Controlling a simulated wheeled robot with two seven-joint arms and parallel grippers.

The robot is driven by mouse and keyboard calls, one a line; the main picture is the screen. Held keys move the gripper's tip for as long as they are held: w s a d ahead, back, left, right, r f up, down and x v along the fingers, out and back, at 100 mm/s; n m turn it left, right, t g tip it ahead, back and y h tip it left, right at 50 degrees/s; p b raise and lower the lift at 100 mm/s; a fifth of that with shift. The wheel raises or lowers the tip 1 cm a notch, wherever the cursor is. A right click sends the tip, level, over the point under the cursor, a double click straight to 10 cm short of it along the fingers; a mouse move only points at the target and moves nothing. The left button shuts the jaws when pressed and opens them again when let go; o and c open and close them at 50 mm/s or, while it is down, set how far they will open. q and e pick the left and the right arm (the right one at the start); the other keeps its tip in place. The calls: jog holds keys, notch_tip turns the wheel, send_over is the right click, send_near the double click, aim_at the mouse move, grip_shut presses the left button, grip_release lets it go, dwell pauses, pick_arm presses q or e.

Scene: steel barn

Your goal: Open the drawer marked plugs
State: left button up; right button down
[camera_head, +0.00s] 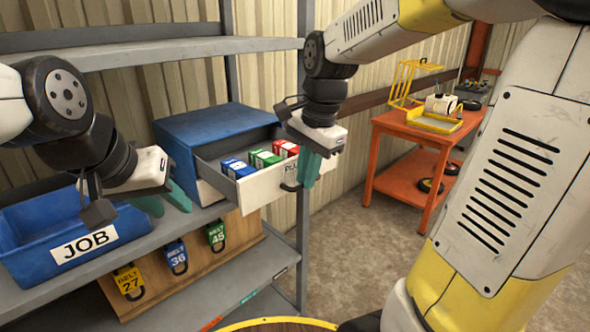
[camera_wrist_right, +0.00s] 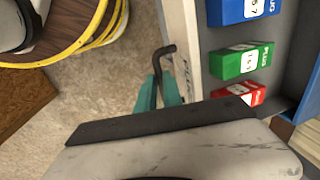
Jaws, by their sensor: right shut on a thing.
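The drawer (camera_head: 262,187) marked "PLU…" stands pulled out of the blue cabinet (camera_head: 215,125) on the shelf; the rest of its label is hidden behind my right gripper. Inside it are blue (camera_head: 238,168), green (camera_head: 265,158) and red (camera_head: 286,149) boxes. My right gripper (camera_head: 308,172) is at the drawer front, its teal fingers shut on the dark handle (camera_head: 290,187). The right wrist view shows the bent handle (camera_wrist_right: 166,52) between the fingers (camera_wrist_right: 160,92), beside the drawer front (camera_wrist_right: 188,60). My left gripper (camera_head: 165,200) is open and empty, left of the drawer, above the shelf.
A blue bin (camera_head: 45,225) marked JOB stands at the left on the shelf. Belt tags 27 (camera_head: 129,280), 36 (camera_head: 176,256) and 45 (camera_head: 216,235) hang on a wooden board below. An orange table (camera_head: 415,130) stands at the back right. Bare floor lies between.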

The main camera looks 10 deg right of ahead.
jog(key=c, duration=1.5)
grip_release()
jog(key=r, duration=0.5)
jog(key=s+d+r, duration=0.1)
jog(key=r, duration=0.1)
jog(key=shift+s+r, duration=0.1)
jog(key=shift+r, duration=0.25)
jog(key=s+f+n+t, duration=0.1)
jog(key=s+n, duration=0.2)
jog(key=s+d+f+n+t, duration=0.1)
jog(key=s+f+n+t, duration=0.1)
jog(key=s+n, duration=0.1)
jog(key=s+d+f+n+t+y, duration=0.1)
jog(key=s+f+n, duration=0.1)
jog(key=n, duration=0.3)
jog(key=shift+s+f, duration=0.1)
jog(key=shift+s, duration=0.65)
